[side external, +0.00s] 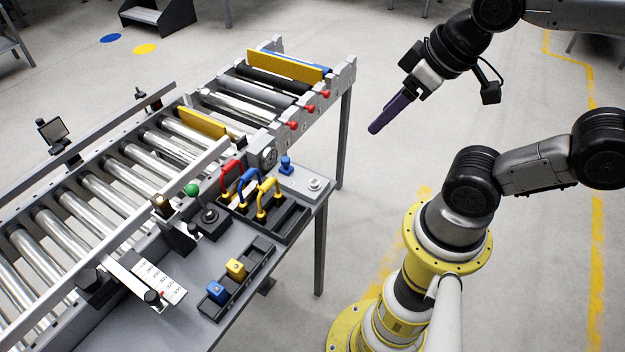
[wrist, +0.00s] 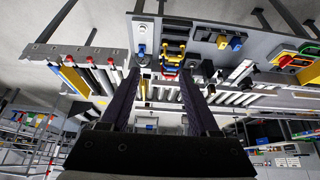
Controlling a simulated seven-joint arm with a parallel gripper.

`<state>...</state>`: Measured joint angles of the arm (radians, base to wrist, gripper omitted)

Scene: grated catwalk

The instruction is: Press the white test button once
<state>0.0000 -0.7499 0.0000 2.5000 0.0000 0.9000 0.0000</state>
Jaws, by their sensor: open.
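The white test button (side external: 314,184) is a small round cap on a light grey plate (side external: 299,181) at the near right corner of the bench. In the wrist view it appears as a small pale spot (wrist: 142,28), ahead of the left finger. A blue knob (side external: 286,165) stands on the same plate. My gripper (side external: 376,128) is in the air to the right of the bench and above it, clear of the button. Its two dark fingers (wrist: 160,72) are spread apart with nothing between them.
Red, blue and yellow handles (side external: 248,188) stand upright in a black rack left of the button. A green-topped lever (side external: 192,190) and a tray with blue and yellow blocks (side external: 236,269) are also on the bench. The roller conveyor (side external: 120,170) runs behind. Open air surrounds my gripper.

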